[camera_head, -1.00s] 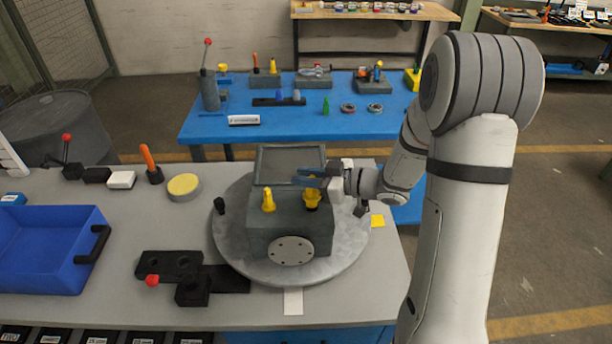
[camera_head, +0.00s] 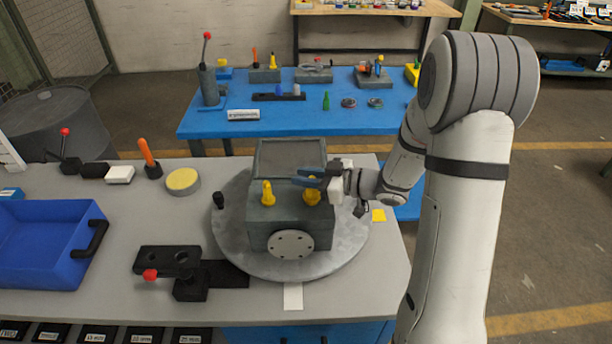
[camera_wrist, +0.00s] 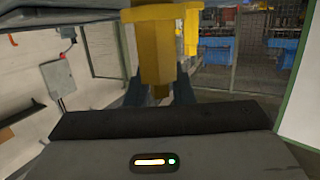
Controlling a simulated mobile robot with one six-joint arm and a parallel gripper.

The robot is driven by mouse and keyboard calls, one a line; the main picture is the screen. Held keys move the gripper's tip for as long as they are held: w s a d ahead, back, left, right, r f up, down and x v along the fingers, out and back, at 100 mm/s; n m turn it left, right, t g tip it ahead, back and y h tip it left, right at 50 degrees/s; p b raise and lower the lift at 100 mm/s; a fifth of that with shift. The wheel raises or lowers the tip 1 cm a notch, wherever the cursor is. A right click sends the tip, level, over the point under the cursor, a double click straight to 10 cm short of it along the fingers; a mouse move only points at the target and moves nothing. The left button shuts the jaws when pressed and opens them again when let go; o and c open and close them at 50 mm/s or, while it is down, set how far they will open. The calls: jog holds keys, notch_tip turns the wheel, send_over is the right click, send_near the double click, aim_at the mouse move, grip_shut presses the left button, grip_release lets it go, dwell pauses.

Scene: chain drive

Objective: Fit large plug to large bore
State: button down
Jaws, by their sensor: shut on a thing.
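A yellow plug (camera_head: 311,197) stands at the right on top of the grey block (camera_head: 262,236). My gripper (camera_head: 308,180) reaches in from the right and its blue fingers are at the plug's upper part. In the wrist view the yellow plug (camera_wrist: 157,50) lies between the two dark fingers, and the gripper is shut on it. A second yellow plug (camera_head: 267,195) stands upright at the left on the block, apart from the gripper. No open bore shows on the block top; whether the held plug sits in a bore or only touches the top is hidden.
The block stands on a round grey turntable (camera_head: 232,247) with a small black knob. An open lid or panel (camera_head: 290,158) rises behind it. A black fixture with a red knob (camera_head: 150,275) is front left, and a blue bin (camera_head: 45,240) is further left.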

jog(key=shift+f+b, duration=0.4)
jog(key=shift+f, duration=0.15)
jog(key=c, duration=1.2)
grip_release()
jog(key=shift+o, duration=0.2)
jog(key=b+v, duration=0.1)
jog(key=v, duration=0.6)
jog(key=shift+s+d, duration=0.2)
jog(key=shift+d, duration=0.15)
